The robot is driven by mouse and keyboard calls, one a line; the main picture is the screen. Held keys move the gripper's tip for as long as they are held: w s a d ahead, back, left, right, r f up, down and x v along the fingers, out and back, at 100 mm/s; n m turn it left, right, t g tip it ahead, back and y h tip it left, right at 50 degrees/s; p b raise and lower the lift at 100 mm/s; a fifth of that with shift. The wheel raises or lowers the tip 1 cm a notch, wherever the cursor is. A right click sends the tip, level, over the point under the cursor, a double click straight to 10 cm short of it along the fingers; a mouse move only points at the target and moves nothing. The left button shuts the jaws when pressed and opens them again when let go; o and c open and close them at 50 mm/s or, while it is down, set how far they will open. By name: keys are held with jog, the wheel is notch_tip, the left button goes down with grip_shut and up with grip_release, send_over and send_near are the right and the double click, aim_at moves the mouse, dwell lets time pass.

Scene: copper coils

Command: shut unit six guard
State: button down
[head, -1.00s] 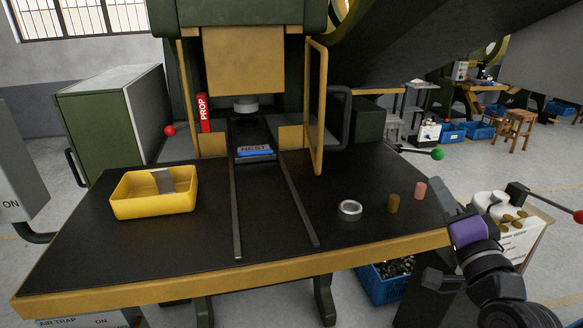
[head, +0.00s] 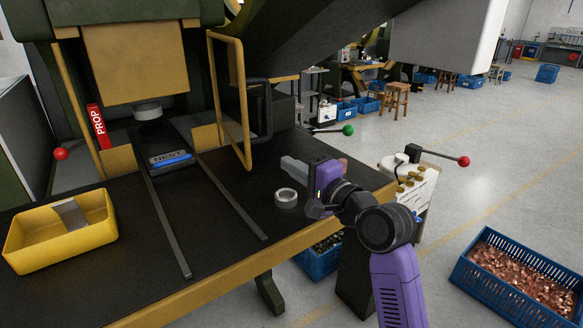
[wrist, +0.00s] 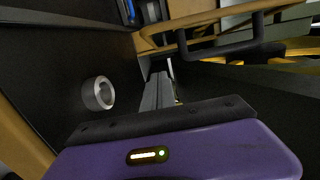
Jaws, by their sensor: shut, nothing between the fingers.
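The guard, a yellow tube frame (head: 244,100), stands swung out at the right side of the press opening, at an angle to the press front. In the wrist view its yellow tubing (wrist: 205,17) crosses the top. My gripper (head: 288,164) is over the right part of the black table, to the right of the guard's lower end and apart from it. Its grey fingers (wrist: 156,92) are together and empty, pointing toward the press. A dark loop bar (head: 267,112) stands just right of the guard.
A metal ring (head: 286,198) lies on the table below my gripper. A yellow tray (head: 62,236) stands at the left, and two dark rails run to the nest (head: 170,159). A green-knobbed lever (head: 347,130) and a red-knobbed lever (head: 463,161) stick out at the right.

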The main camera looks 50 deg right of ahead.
jog(key=w+a+p, duration=0.1)
jog(key=w+a, duration=0.1)
jog(key=w, duration=0.6)
jog(key=shift+p, duration=0.3)
jog(key=shift+a, duration=0.1)
